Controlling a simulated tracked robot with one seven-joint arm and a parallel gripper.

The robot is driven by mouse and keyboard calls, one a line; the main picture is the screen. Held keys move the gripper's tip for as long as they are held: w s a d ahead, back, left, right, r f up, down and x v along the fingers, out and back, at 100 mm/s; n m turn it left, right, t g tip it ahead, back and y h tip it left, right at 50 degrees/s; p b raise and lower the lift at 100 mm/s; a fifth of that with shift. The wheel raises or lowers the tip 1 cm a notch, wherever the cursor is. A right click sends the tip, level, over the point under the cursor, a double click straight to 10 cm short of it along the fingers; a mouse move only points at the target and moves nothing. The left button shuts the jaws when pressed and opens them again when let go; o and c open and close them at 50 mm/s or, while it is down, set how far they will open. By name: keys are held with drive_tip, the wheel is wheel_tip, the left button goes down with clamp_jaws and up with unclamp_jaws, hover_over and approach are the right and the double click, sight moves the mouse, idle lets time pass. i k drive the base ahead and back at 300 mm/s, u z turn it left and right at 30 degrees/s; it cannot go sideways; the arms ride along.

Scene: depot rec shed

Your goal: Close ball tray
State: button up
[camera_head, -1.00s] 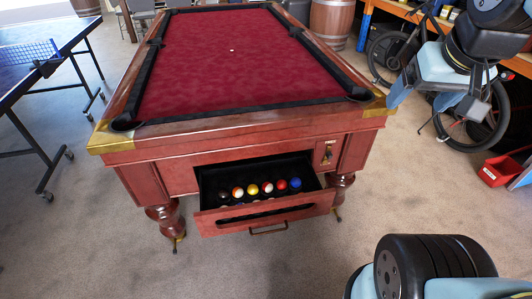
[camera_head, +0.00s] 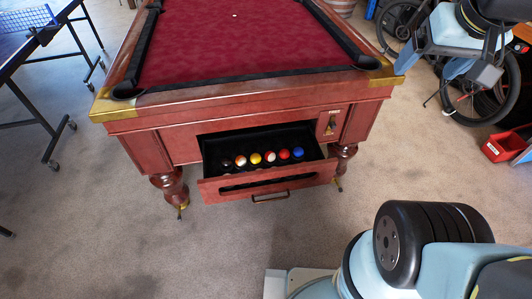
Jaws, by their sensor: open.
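The ball tray (camera_head: 265,187) is a red-brown wooden drawer in the near end of the pool table (camera_head: 130,123). It is pulled out toward me, with a metal handle (camera_head: 270,198) on its front and a dark inside. Several pool balls (camera_head: 270,157) lie in a row in it. My gripper (camera_head: 434,62) is at the upper right, beyond the table's right corner. Its jaws are apart with nothing seen between them. It is well away from the tray and not touching it.
A blue table-tennis table (camera_head: 20,42) stands at the left. A bicycle wheel (camera_head: 483,95) and a red bin (camera_head: 503,147) are at the right. A brass-plated lock (camera_head: 331,122) sits right of the tray. The carpet (camera_head: 200,255) before the tray is clear.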

sight(214, 188)
drive_tip(key=z, duration=0.25)
drive_tip(key=k, duration=1.45)
drive_tip(key=u, duration=0.3)
drive_tip(key=i, duration=1)
drive_tip(key=z, duration=0.05)
